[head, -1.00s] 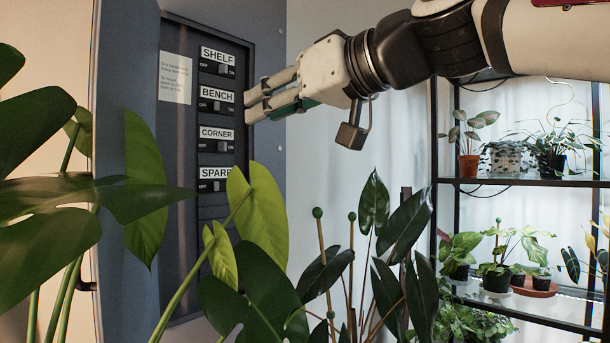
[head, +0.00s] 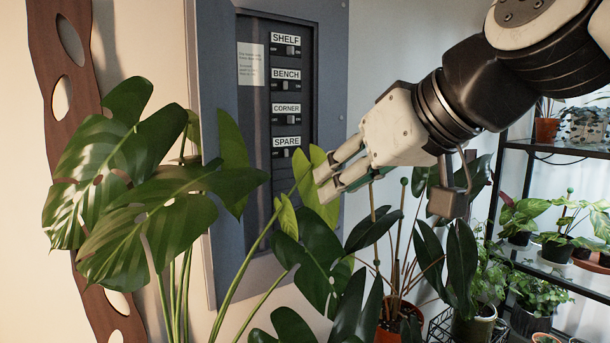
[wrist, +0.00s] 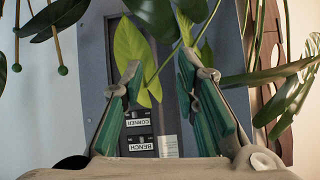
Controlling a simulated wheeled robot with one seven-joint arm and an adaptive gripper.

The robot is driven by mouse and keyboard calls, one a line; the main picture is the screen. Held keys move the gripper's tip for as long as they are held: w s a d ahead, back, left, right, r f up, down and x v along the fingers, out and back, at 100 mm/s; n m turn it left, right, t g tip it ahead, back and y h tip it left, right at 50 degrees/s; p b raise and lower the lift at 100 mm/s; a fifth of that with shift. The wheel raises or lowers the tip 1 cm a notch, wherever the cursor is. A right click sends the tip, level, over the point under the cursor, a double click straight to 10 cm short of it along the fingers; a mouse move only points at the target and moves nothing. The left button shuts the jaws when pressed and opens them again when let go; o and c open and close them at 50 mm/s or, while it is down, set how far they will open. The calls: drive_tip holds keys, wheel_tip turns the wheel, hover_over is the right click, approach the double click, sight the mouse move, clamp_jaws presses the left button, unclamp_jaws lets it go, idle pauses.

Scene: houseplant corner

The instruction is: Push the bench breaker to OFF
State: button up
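The bench breaker (head: 287,86) is a small dark switch under the BENCH label in the wall panel (head: 333,60), second from the top. Its OFF/ON position is too small to read surely. The wrist view shows the BENCH label (wrist: 140,146) upside down between my fingers, low in the picture; the switch there is not clear. My gripper (head: 322,183) is right of and below the breaker rows in the head view, apart from the bench breaker. Its two fingers stand apart and empty in the wrist view (wrist: 160,75).
The SHELF (head: 286,38), CORNER (head: 286,107) and SPARE (head: 287,142) rows are close to BENCH. A large-leaved plant (head: 160,215) covers the panel's lower left. A bright leaf (head: 318,200) is by my fingertips. A plant shelf (head: 560,155) stands at right.

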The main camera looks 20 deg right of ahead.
drive_tip(key=shift+s+a+f, duration=0.1)
drive_tip(key=shift+s+f, duration=0.4)
drive_tip(key=shift+s, duration=0.25)
drive_tip(key=s+a+f+g+h+p, duration=0.1)
drive_tip(key=s+f+g, duration=0.2)
drive_tip(key=s+f, duration=0.2)
drive_tip(key=s+a+f+g+h+p, duration=0.1)
drive_tip(key=s+f+g, duration=0.2)
drive_tip(key=f, duration=0.9)
drive_tip(key=s, duration=0.3)
drive_tip(key=shift+a+f+m+g, duration=0.15)
drive_tip(key=shift+a+m+g, duration=0.15)
drive_tip(key=shift+a, duration=0.05)
drive_tip(key=shift+o, duration=0.3)
